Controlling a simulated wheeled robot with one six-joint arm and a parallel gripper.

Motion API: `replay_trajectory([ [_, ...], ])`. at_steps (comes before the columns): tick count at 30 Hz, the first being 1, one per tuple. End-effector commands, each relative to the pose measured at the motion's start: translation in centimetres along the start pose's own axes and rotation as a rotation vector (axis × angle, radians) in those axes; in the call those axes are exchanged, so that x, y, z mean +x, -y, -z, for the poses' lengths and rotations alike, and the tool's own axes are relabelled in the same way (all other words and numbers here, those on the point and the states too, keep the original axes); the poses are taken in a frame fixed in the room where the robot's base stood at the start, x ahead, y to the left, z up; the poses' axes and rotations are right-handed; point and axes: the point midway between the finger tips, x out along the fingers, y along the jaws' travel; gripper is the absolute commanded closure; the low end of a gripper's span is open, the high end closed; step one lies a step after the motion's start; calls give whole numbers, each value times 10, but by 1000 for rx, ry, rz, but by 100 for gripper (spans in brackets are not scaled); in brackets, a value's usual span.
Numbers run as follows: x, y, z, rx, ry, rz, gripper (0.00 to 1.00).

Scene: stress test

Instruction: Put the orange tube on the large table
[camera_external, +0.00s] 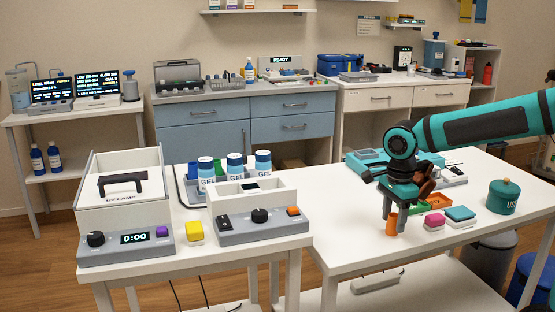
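A small orange tube (392,225) is upright at my gripper's fingertips, over the left part of the white table (345,247) on the right, which looks like the large table. My gripper (395,214) points straight down, with a finger on each side of the tube's upper part. I cannot tell whether the fingers press on the tube or stand slightly apart from it. I also cannot tell whether the tube's lower end touches the tabletop.
A smaller white table (200,262) on the left holds devices and GEL bottles (235,165). The right table's front left is bare.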

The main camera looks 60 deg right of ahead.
Motion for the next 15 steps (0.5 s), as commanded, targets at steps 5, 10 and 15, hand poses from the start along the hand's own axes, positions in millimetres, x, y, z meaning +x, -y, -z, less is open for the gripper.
replay_trajectory([
  [5,-1,0,0,0,0,0,50],
  [10,-15,0,0,0,2,2,50],
  [15,-45,1,0,0,2,3,50],
])
